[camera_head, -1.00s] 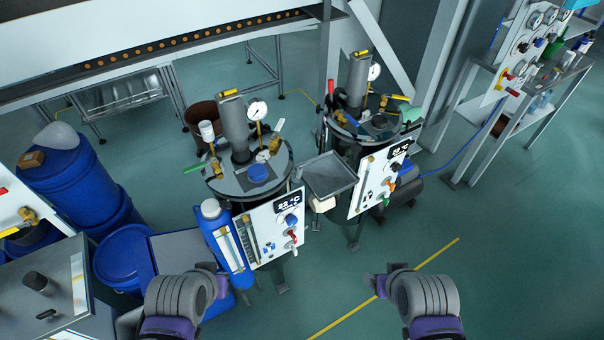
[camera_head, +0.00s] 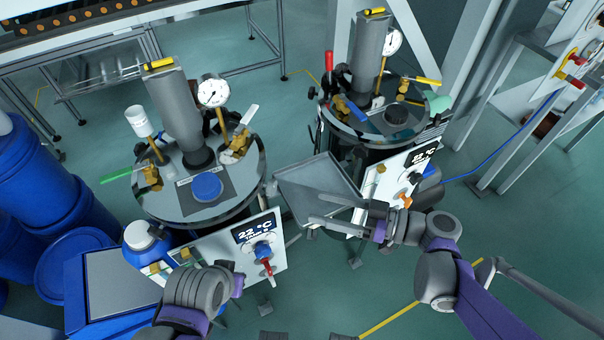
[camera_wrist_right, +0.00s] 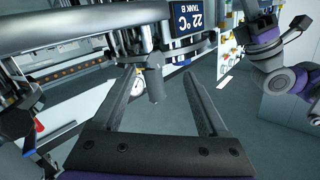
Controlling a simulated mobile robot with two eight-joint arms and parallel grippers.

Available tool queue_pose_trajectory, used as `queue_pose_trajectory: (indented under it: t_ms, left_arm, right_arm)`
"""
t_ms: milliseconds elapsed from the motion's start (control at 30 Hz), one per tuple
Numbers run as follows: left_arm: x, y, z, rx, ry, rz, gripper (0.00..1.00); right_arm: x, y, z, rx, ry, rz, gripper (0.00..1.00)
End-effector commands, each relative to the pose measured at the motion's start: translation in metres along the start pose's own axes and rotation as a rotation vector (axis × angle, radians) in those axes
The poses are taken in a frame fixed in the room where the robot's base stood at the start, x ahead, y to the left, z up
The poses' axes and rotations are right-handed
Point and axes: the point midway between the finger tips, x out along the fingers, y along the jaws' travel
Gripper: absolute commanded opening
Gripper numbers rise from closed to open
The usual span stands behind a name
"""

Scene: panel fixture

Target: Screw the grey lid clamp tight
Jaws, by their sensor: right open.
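Two tanks stand side by side in the head view. A dark grey round cap (camera_head: 397,115), which looks like the grey lid clamp, sits on the lid of the right tank (camera_head: 350,128). The left tank's lid (camera_head: 165,205) carries a blue round cap (camera_head: 208,186). My right gripper (camera_head: 316,207) is open and empty, its fingers pointing left over the tray between the tanks, apart from the grey cap. Its spread fingers (camera_wrist_right: 158,73) also show in the right wrist view. My left gripper (camera_head: 236,284) is at the lower left before the left tank's panel; its fingers are mostly hidden.
A metal tray (camera_head: 312,172) sits between the tanks. Grey cylinders, brass valves and gauges (camera_head: 214,92) rise from the lids. Blue drums (camera_head: 75,262) stand at the left and a metal rack (camera_head: 510,110) at the right. The floor at lower right is clear.

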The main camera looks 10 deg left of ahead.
Motion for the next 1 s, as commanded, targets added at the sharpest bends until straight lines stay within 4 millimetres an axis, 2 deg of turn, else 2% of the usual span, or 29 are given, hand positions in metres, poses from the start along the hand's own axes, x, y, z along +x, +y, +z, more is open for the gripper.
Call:
queue_pose_trajectory:
  t_ms: [33,167,267,500,700,833,1000]
  left_arm:
    - [0.007,0.0,0.003,0.0,-0.003,0.0,0.0]
    - [0.009,0.0,0.004,0.0,-0.004,0.0,0.0]
    - [0.009,0.0,0.004,0.0,-0.004,0.0,0.0]
    - [0.014,0.0,0.005,0.0,-0.005,0.0,0.0]
    - [0.017,0.0,0.006,0.0,-0.006,0.0,0.0]
    - [0.018,0.0,0.006,0.0,-0.007,0.0,0.0]
    - [0.018,0.0,0.006,0.0,-0.007,0.0,0.0]
  right_arm:
    - [0.0,0.005,0.003,-0.029,0.035,-0.01,0.76]
    - [0.004,0.007,-0.002,-0.068,0.077,-0.023,0.76]
    - [0.015,0.005,-0.005,-0.07,0.078,-0.025,0.76]
    - [0.061,0.004,-0.007,-0.068,0.075,-0.027,0.76]
    - [0.092,0.004,-0.01,-0.068,0.075,-0.024,0.76]
    - [0.103,0.004,-0.011,-0.068,0.075,-0.022,0.76]
    - [0.107,0.004,-0.012,-0.068,0.075,-0.02,0.76]
